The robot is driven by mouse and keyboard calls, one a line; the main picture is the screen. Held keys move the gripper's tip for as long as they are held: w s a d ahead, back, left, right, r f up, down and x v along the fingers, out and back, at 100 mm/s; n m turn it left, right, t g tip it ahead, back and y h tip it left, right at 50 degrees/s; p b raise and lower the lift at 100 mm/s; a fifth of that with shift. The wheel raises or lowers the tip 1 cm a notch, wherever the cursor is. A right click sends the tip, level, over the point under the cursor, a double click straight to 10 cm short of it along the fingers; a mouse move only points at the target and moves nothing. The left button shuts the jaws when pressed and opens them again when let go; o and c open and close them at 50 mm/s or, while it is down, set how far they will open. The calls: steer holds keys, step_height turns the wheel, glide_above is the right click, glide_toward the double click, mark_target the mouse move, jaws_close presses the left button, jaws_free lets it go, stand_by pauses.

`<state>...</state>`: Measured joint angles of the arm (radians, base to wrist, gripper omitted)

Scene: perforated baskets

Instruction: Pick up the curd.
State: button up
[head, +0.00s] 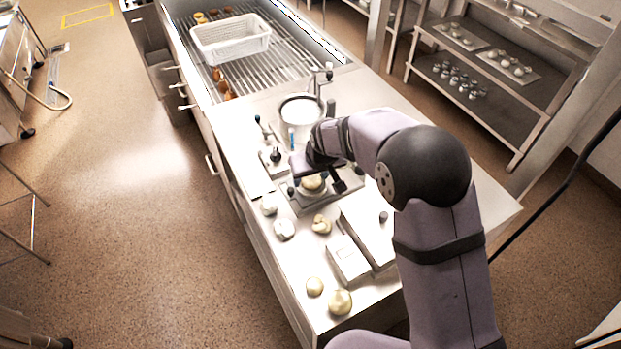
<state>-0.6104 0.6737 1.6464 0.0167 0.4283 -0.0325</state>
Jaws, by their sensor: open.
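A pale, rounded lump that looks like a curd (313,183) sits on a grey metal plate or stand (312,204) on the counter. My gripper (318,182) is over it, pointing down, with a dark finger on its right side. The jaws are open. The gripper partly hides the lump, and I cannot tell whether the fingers touch it. Similar pale lumps lie on the counter nearer the front, among them one at the front edge (340,302) and a browner one (321,223).
A white pot (300,113) stands just behind my gripper, near a tap (319,85). Small upright tools (275,155) stand to the left. White boxes (348,260) lie at the front right. A white perforated basket (230,42) rests on the far slatted rack.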

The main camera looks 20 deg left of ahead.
steer(key=c, duration=0.9)
steer(key=shift+c, duration=0.2)
